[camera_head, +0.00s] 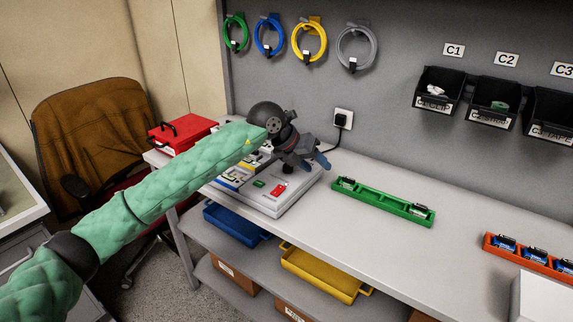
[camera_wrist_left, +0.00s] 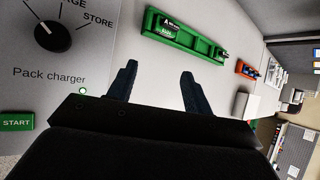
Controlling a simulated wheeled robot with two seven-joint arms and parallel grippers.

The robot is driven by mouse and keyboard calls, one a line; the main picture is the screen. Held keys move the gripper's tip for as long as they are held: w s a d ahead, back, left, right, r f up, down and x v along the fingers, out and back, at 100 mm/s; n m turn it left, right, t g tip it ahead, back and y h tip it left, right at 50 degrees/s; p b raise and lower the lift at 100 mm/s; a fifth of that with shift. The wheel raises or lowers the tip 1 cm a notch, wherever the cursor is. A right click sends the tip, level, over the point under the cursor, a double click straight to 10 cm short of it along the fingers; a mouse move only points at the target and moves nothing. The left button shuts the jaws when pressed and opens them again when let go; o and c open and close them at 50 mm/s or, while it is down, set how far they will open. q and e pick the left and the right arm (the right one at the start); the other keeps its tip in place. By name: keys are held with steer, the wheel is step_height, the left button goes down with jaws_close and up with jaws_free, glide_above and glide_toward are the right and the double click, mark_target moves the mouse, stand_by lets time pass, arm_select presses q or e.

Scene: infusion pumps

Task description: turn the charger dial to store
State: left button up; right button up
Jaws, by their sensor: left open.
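The pack charger (camera_head: 262,200) is a grey box on the left part of the bench, with a green and a red button on its top face. In the left wrist view its dial (camera_wrist_left: 50,36) is a black knob at the upper left, with a white pointer line and a STORE label to its right. My left gripper (camera_head: 322,163) is above the charger's back right part and hides the dial in the head view. In the left wrist view my left gripper (camera_wrist_left: 158,85) is open and empty, with the dial to the left of its fingers. My right gripper is not in view.
A green tray (camera_head: 383,203) with black packs lies right of the charger, and an orange tray (camera_head: 526,259) further right. A red box (camera_head: 181,133) stands behind my left arm. A wall socket (camera_head: 343,119) with a plug is behind. Bench between trays is clear.

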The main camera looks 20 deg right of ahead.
mark_target(287, 167)
arm_select(q)
steer(key=w+a+t+y, duration=0.1)
steer(key=w+a, duration=0.1)
steer(key=w+a+r+t+y, duration=0.1)
steer(key=w+a+y, duration=0.1)
steer(key=w, duration=0.1)
steer(key=w+a+n+t+y, duration=0.1)
steer(key=w+a+y, duration=0.1)
steer(key=shift+w+a+r, duration=0.2)
steer(key=shift+r, duration=0.05)
steer(key=p+x, duration=0.2)
steer(key=x, duration=0.3)
steer(key=shift+w+f, duration=0.15)
steer(key=shift+f, duration=0.15)
steer(key=shift+w+d+f, duration=0.15)
steer(key=shift+d+f, duration=0.05)
steer(key=shift+f, duration=0.4)
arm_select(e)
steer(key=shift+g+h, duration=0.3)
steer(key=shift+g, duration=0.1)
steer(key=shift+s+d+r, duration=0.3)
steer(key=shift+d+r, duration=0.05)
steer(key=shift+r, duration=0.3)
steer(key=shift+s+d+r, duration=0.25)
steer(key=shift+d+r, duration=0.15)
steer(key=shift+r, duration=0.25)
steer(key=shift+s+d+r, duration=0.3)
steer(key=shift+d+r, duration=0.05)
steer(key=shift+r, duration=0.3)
